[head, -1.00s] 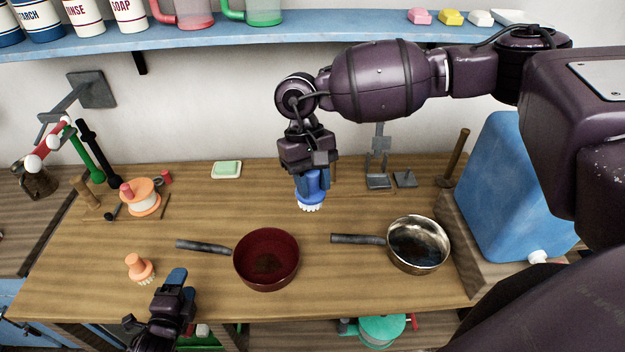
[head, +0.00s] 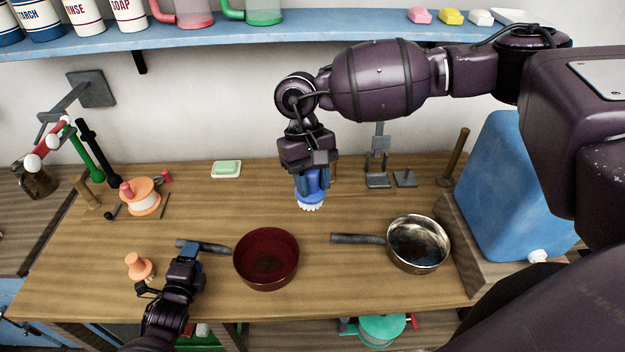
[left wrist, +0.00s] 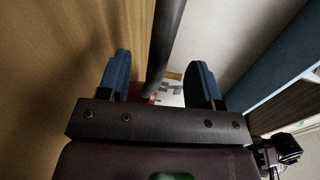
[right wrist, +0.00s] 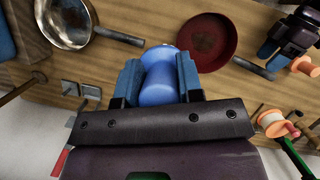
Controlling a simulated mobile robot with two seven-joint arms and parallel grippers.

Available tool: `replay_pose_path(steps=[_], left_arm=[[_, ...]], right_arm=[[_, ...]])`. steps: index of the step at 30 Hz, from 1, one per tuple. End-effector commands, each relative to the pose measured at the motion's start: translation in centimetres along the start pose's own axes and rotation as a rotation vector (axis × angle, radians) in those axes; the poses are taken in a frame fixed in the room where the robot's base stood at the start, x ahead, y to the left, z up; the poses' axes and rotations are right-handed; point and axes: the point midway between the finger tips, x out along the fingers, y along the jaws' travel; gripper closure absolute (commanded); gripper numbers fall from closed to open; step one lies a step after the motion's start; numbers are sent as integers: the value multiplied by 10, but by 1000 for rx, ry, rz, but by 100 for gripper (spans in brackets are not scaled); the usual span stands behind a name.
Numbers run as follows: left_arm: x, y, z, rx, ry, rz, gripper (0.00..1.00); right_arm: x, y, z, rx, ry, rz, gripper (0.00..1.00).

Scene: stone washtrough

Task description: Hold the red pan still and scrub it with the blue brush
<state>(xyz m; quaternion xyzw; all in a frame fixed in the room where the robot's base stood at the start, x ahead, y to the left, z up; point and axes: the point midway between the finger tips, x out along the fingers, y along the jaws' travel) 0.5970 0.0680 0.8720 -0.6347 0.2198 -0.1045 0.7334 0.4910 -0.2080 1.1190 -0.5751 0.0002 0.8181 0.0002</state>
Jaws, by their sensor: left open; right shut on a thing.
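The red pan (head: 266,259) stands on the wooden worktop with a dark patch inside and its dark handle (head: 218,249) pointing left. It also shows in the right wrist view (right wrist: 209,40). My left gripper (head: 187,248) is open at the handle's outer end. In the left wrist view the dark handle (left wrist: 168,40) runs between its two blue fingers (left wrist: 160,85), which stand apart from it. My right gripper (head: 312,180) is shut on the blue brush (right wrist: 158,85). The brush points down with its white bristles (head: 310,206) low over the worktop behind the pan; I cannot tell if they touch.
A steel pan (head: 418,246) with dark grime stands to the right. A green soap (head: 227,168) lies at the back. A blue canister (head: 512,190) stands at the right. The shelf (head: 300,36) hangs above.

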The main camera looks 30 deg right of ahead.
Motion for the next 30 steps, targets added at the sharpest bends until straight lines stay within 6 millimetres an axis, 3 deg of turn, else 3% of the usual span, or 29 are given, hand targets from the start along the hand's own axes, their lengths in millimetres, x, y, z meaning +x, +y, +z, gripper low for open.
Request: replay_pose_path(steps=[6,12,25,30], left_arm=[[26,0,-1,0,1,-4,41],[41,1,-1,0,1,-2,41],[45,0,-1,-1,1,0,41],[45,0,-1,-1,1,0,67]], right_arm=[[7,0,-2,0,3,0,90],[15,0,-5,0,5,0,90],[16,0,-6,0,6,0,90],[16,0,-6,0,6,0,90]])
